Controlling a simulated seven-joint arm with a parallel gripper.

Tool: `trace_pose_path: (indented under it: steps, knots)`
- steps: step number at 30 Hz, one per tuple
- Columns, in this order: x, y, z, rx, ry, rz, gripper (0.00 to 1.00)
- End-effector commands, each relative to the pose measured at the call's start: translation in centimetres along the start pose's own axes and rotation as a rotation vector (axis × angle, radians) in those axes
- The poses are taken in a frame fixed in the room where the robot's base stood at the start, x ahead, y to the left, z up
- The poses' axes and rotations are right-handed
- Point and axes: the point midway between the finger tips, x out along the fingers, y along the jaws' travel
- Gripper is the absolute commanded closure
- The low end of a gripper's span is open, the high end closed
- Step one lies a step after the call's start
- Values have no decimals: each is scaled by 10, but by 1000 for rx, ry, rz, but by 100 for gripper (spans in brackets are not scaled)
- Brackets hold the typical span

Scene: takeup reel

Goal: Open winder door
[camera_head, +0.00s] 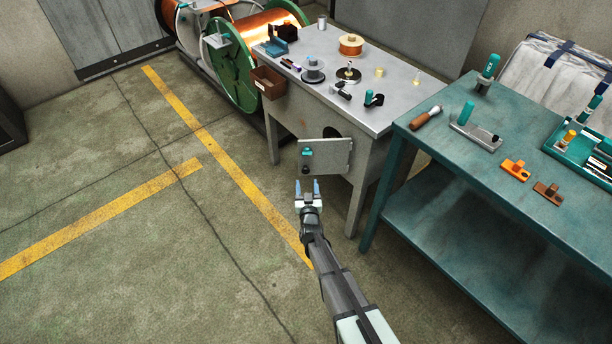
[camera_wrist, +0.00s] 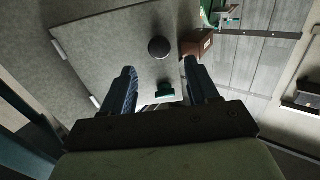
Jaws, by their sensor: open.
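The winder door is a small light grey panel (camera_head: 334,154) on the front of the grey bench. It stands out from the bench front, with part of a dark round opening (camera_head: 331,131) showing above it. On its face are a teal latch (camera_head: 307,152) and a black round knob (camera_head: 305,170). My gripper (camera_head: 308,184) is open and empty in front of the door's lower left part. In the wrist view, the door (camera_wrist: 105,45) fills the upper left. The knob (camera_wrist: 159,47) lies beyond the gap between my fingertips (camera_wrist: 161,75); the teal latch (camera_wrist: 165,91) shows between the fingers.
The grey bench top (camera_head: 385,100) holds spools and small parts. A brown box (camera_head: 268,82) hangs at its left end, beside a large green-flanged copper reel (camera_head: 232,72). A teal workbench (camera_head: 480,165) stands close on the right. The floor (camera_head: 120,220) at left is clear.

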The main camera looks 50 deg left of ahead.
Motion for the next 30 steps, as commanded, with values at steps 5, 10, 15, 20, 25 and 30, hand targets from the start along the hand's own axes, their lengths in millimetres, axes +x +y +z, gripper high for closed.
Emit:
trace_pose_path:
  steps: [5,10,15,20,25,30]
  knots:
    - [32,0,1,0,1,1,41]
    - [49,0,1,0,0,0,41]
    - [57,0,1,0,0,0,41]
    - [58,0,0,0,-1,0,41]
    - [58,0,0,0,-1,0,42]
    - [58,0,0,0,-1,0,58]
